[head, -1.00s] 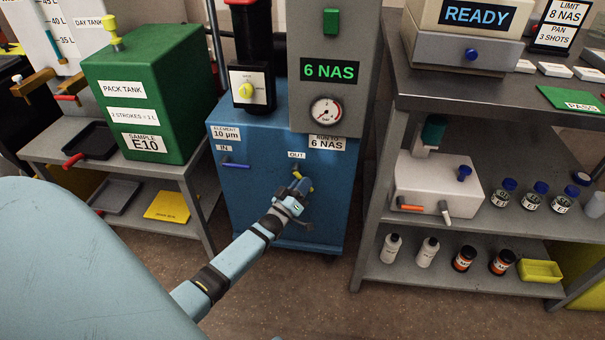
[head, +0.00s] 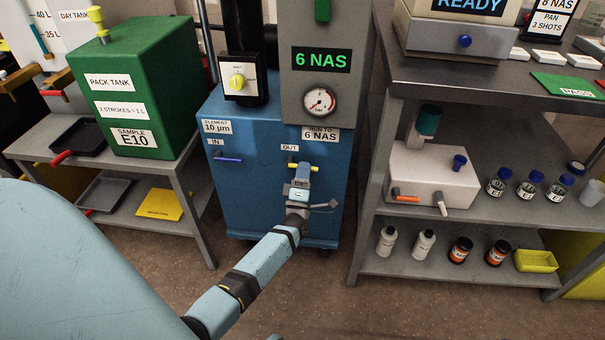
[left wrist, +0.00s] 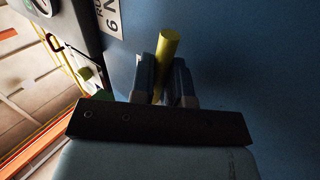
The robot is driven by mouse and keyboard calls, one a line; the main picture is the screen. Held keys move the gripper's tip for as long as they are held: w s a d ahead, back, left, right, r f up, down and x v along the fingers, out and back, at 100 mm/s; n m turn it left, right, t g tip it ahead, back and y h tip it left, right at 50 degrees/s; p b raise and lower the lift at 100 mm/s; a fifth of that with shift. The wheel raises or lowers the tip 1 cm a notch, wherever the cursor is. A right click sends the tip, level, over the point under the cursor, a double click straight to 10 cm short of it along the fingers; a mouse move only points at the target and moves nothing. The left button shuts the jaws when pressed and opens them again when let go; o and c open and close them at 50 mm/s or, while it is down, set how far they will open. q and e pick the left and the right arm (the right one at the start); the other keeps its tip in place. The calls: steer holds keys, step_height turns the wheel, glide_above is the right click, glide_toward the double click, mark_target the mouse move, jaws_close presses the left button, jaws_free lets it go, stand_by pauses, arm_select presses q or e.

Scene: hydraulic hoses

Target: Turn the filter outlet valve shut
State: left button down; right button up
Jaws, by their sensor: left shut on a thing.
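The blue filter cart (head: 235,195) stands in the middle of the head view. Its outlet valve is below the OUT label (head: 290,148), with a yellow lever (head: 315,168) that lies close to level. My left gripper (head: 303,173) is at the lever, its jaws shut on it. In the left wrist view the yellow lever (left wrist: 168,48) stands between the two fingers (left wrist: 165,82) and sticks out past them. The valve body is mostly hidden by the gripper. My right gripper is not in view.
The blue inlet lever (head: 228,159) lies level to the left. A gauge (head: 319,101) and a 6 NAS display (head: 321,60) are above. A green pack tank (head: 140,85) stands on the left bench, and a shelf unit (head: 440,235) stands close on the right.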

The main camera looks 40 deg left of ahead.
arm_select(q)
steer(key=shift+r+n+g+y, duration=0.25)
steer(key=shift+n+y, duration=0.35)
steer(key=shift+n, duration=0.6)
steer(key=c, duration=1.1)
jaws_free()
